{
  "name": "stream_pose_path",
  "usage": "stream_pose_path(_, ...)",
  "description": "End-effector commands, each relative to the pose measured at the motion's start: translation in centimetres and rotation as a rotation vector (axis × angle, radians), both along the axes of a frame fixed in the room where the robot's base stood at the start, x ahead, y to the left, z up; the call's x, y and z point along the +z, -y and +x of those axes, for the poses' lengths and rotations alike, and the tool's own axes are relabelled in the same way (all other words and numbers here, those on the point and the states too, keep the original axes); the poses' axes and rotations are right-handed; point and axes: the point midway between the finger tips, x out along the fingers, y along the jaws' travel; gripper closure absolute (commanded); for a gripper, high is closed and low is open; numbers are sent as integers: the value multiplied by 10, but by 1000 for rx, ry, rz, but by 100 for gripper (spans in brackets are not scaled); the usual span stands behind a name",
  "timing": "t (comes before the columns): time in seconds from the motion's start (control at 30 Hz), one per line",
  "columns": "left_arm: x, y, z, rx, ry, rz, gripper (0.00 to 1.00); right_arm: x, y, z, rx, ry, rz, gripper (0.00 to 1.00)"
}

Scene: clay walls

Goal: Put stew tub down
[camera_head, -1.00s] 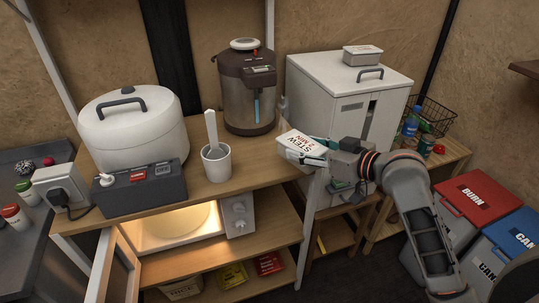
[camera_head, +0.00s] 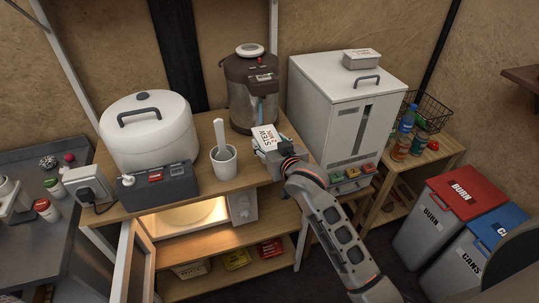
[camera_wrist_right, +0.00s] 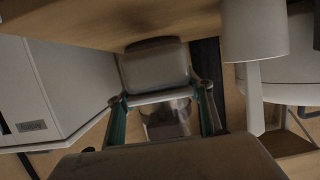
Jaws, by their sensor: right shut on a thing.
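The stew tub (camera_head: 264,134), a small pale box with a white lid lettered STEW 2 MIN, is in my right gripper (camera_head: 268,147). It is over the right part of the wooden counter, between the grey-white cup and the white cabinet, in front of the brown urn. I cannot tell whether its base touches the wood. In the right wrist view the tub (camera_wrist_right: 156,66) shows between the teal-lined fingers (camera_wrist_right: 162,97), close to the wooden surface. The bare wooden counter (camera_head: 213,132) shows beside it. My left gripper is out of view.
A cup (camera_head: 224,164) with a white handle in it stands left of the tub. The brown urn (camera_head: 240,95) stands behind, and the white cabinet (camera_head: 340,118) rises at the right. A similar tub (camera_head: 362,60) sits on the cabinet. Bins (camera_head: 435,225) stand right.

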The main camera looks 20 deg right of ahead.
Motion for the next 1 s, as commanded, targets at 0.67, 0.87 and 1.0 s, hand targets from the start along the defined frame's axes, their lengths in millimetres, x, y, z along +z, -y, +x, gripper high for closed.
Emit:
stream_pose_path(0.67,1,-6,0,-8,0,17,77,-47,0,1,1,5,1,84)
stream_pose_path(0.87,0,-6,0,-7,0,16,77,-51,0,0,1,2,0,44)
stream_pose_path(1.0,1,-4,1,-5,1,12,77,-51,0,0,1,2,0,32)
